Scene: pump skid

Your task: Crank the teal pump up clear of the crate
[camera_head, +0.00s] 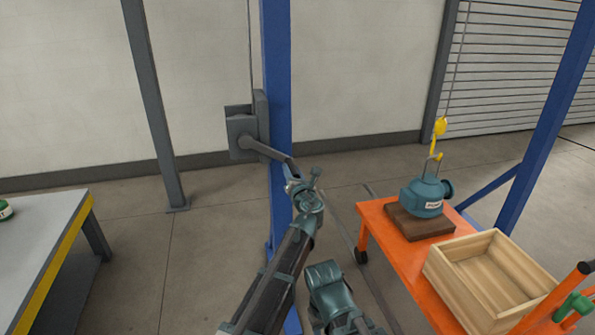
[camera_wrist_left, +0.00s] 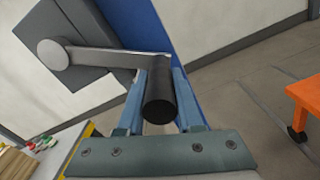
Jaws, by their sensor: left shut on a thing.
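The teal pump (camera_head: 424,198) sits upright on a dark brown wooden block on an orange cart. A yellow hook (camera_head: 438,138) on a cable is at the lifting loop on its top. The open wooden crate (camera_head: 470,285) stands on the cart in front of the pump and looks empty. The grey winch (camera_head: 241,132) is on a blue post, with its crank arm (camera_head: 268,153) pointing right and down. My left gripper (camera_head: 299,186) is shut on the crank's black handle (camera_wrist_left: 160,98), which sits between its fingers in the left wrist view.
The orange cart (camera_head: 393,262) stands at the right, with a green item (camera_head: 575,306) by its handle. Blue posts (camera_head: 277,95) frame the area. A workbench (camera_head: 40,235) with a yellow edge is at the left. Open floor lies between bench and post.

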